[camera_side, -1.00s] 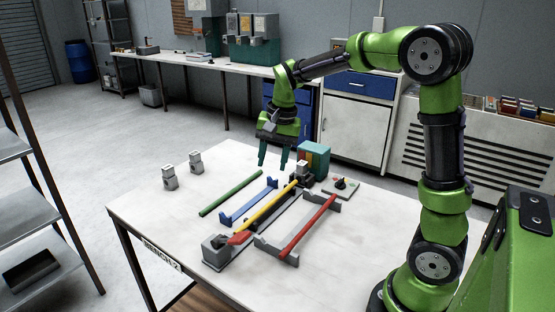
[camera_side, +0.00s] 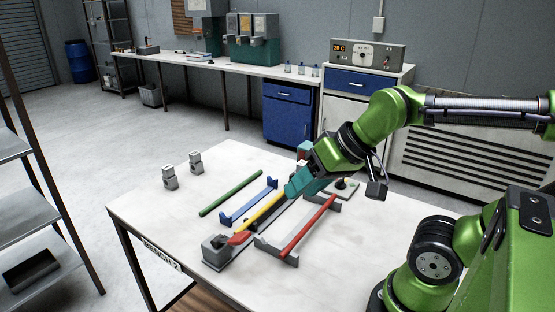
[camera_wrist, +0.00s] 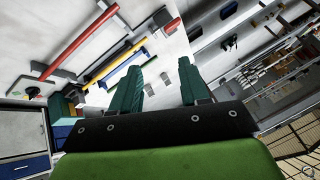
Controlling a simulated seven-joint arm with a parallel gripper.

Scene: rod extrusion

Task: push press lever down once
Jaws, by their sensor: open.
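My gripper (camera_side: 292,190) is tilted down to the left in the side view, its teal fingers in front of the far end of the yellow rod (camera_side: 261,212). Contact cannot be told. In the wrist view the gripper (camera_wrist: 160,67) has its fingers wide apart with nothing between them. The rod lies along a dark grey press bed with a red piece (camera_side: 239,238) at its near end, also in the wrist view (camera_wrist: 169,26). A small panel with a dark knob (camera_side: 343,183) is partly hidden behind the gripper. I cannot tell which part is the press lever.
A red rod (camera_side: 308,226) rests on a grey rack right of the press. A blue rack (camera_side: 248,203) and a green rod (camera_side: 231,193) lie to its left. Two grey blocks (camera_side: 170,178) (camera_side: 196,162) stand at the table's far left. The front left tabletop is clear.

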